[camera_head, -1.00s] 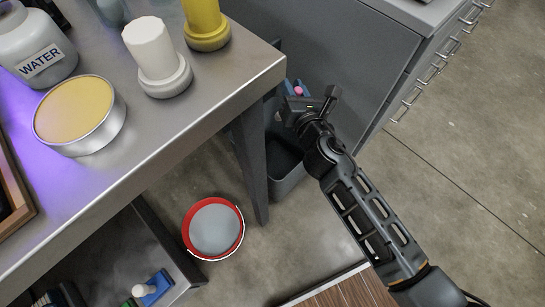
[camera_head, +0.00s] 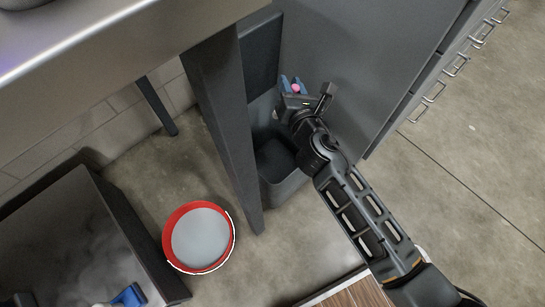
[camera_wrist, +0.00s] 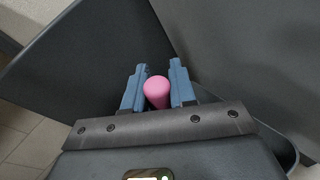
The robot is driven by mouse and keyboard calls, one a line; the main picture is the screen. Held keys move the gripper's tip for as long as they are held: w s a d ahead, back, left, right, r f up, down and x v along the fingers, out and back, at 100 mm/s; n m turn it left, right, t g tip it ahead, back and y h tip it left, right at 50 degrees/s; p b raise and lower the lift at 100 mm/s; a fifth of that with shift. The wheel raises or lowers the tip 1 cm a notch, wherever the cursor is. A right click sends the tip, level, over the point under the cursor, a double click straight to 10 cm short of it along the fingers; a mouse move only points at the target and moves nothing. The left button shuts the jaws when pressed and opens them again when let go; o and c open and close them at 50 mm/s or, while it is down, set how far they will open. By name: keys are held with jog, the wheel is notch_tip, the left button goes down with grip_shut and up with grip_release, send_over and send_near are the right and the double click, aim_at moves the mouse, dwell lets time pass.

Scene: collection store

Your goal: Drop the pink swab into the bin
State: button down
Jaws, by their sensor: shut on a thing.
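The pink swab (camera_wrist: 157,91) sits between the blue fingers of my gripper (camera_wrist: 158,88) in the wrist view, and my gripper is shut on it. In the head view a bit of the pink swab (camera_head: 296,88) shows at the tip of my gripper (camera_head: 293,87). The dark grey bin (camera_head: 283,188) stands on the floor behind the table leg, its lid (camera_head: 260,50) raised. My gripper is above the right side of the bin's opening in the picture. The bin's inside is partly hidden by my arm.
A grey table leg (camera_head: 222,125) stands just left of the bin. A red-rimmed bucket (camera_head: 170,250) is on the floor to the left. A grey cabinet (camera_head: 350,60) rises close on the right. Open floor (camera_head: 470,180) lies further right.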

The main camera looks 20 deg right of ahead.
notch_tip(320, 180, down, 5)
jog(key=b, duration=0.4)
jog(key=shift+r, duration=0.1)
jog(key=c, duration=0.8)
grip_release()
jog(key=shift+c, duration=0.2)
jog(key=shift+s, duration=0.1)
jog(key=v, duration=0.7)
jog(key=shift+s+p, duration=0.3)
jog(key=shift+p, duration=0.1)
jog(key=shift+a, duration=0.1)
